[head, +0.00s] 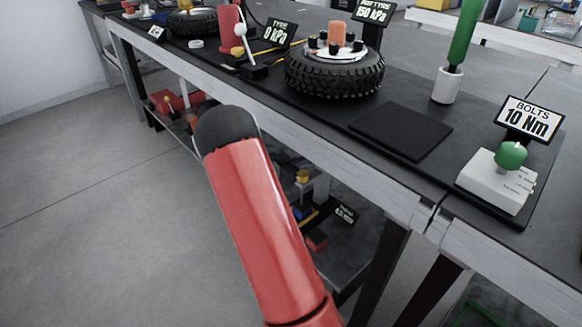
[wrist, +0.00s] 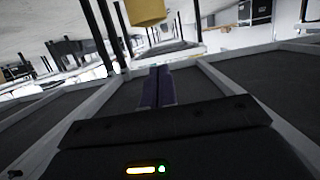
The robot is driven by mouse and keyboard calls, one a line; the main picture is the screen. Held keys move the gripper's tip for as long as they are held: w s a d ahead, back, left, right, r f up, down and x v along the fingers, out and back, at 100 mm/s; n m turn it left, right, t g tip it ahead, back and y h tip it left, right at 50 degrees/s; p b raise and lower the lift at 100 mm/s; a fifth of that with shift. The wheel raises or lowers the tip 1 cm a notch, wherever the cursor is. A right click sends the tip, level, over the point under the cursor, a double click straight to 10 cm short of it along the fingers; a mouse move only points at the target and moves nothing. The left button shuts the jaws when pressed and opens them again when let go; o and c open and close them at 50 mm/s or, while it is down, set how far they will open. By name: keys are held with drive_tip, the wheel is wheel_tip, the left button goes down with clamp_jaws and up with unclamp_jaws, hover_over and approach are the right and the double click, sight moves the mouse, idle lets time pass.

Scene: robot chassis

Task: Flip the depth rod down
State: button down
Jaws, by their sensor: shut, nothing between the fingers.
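I cannot pick out the depth rod for certain in either view.
The floor (head: 90,200) at left is clear. A yellow block (wrist: 145,11) tops the wrist view.

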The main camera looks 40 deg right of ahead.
drive_tip(key=w+v, duration=0.1)
drive_tip(key=v, duration=0.9)
drive_tip(key=shift+s+b, duration=0.4)
drive_tip(key=w+a+r+n+t+y, duration=0.4)
drive_tip(key=w+a+r+t+y, duration=0.2)
drive_tip(key=a+r+t, duration=0.25)
drive_tip(key=s+a+r+n+t+y, duration=0.2)
drive_tip(key=s+a+r+n+y, duration=0.25)
drive_tip(key=a+r+y, duration=0.45)
drive_tip(key=s+a+r+n+g+y, duration=0.2)
drive_tip(key=s+a+n, duration=0.4)
drive_tip(key=s+a, duration=0.45)
drive_tip(key=s+d+f+n+g+h, duration=0.1)
drive_tip(key=s+g, duration=0.1)
drive_tip(key=s, duration=0.6)
drive_tip(key=s+d+f+n+g, duration=0.1)
drive_tip(key=s+d+f+g, duration=0.1)
drive_tip(key=s, duration=0.7)
drive_tip(key=shift+s+d+f+h, duration=0.15)
drive_tip(key=shift+d+f+h, duration=0.1)
drive_tip(key=shift+h, duration=0.15)
